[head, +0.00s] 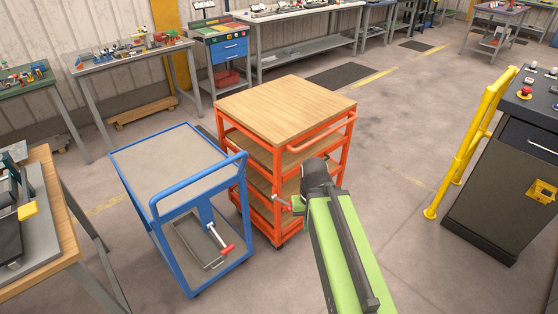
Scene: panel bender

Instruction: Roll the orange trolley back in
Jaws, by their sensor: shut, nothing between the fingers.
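The orange trolley (285,105) stands upright in the middle of the head view. It has a wooden top, several wooden shelves and an orange push handle (322,134) along its near right side. My green arm reaches up from the bottom, in front of the trolley's near right side, and hides part of its lower frame and shelves. My gripper (280,201) is small in the view, pointing left in front of the lower shelves and below the handle. It is shut and empty. I cannot tell whether it touches the trolley.
A blue trolley (165,160) stands close on the left, with a tray and a red-handled tool on its lower shelf. A yellow rail (470,140) and dark control cabinet (505,165) stand at the right. Workbenches line the back wall.

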